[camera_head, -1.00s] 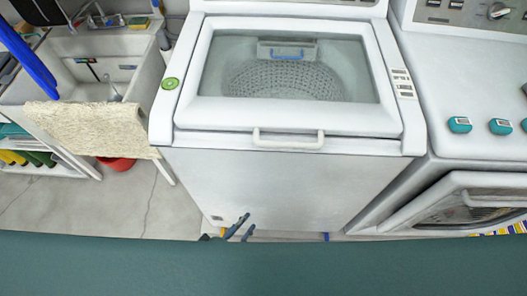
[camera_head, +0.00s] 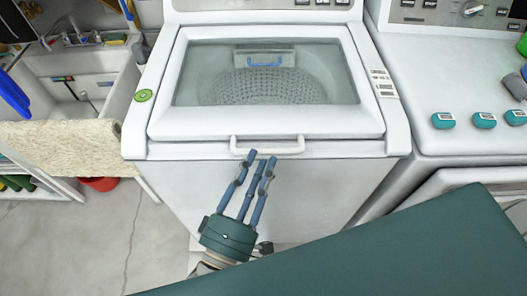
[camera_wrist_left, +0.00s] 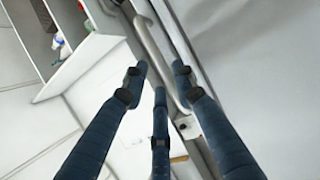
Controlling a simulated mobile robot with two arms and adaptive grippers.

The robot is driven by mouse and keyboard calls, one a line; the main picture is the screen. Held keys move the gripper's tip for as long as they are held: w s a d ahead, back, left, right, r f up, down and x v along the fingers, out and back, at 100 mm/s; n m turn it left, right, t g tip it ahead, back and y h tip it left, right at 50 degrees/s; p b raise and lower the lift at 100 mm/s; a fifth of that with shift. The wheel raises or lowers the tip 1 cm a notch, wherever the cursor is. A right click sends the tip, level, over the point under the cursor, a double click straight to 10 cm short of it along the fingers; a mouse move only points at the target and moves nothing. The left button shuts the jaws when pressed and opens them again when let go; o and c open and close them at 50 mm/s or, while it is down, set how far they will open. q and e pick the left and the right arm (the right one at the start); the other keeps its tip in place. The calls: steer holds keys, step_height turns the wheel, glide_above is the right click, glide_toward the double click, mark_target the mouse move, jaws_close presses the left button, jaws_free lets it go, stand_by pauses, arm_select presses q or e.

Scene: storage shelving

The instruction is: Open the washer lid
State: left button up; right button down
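The washer (camera_head: 270,180) stands in the middle of the head view, its lid (camera_head: 165,120) lying closed with a glass window over the drum. A white bar handle (camera_head: 267,147) is on the lid's front edge. My left gripper (camera_head: 259,160) is in front of the washer, its three blue fingers pointing up at the handle. The fingers are spread and empty, with the tips close to the handle. In the left wrist view the handle (camera_wrist_left: 158,50) runs between the fingertips (camera_wrist_left: 160,80); I cannot tell whether they touch it. My right gripper is not in view.
A second white appliance (camera_head: 430,90) with teal items on top stands right of the washer. A sink (camera_head: 85,75) with a beige cloth (camera_head: 60,145) is on the left. A teal surface (camera_head: 390,255) covers the lower right foreground. Floor shows at lower left.

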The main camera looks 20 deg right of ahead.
arm_select(q)
steer(key=shift+x, duration=1.4)
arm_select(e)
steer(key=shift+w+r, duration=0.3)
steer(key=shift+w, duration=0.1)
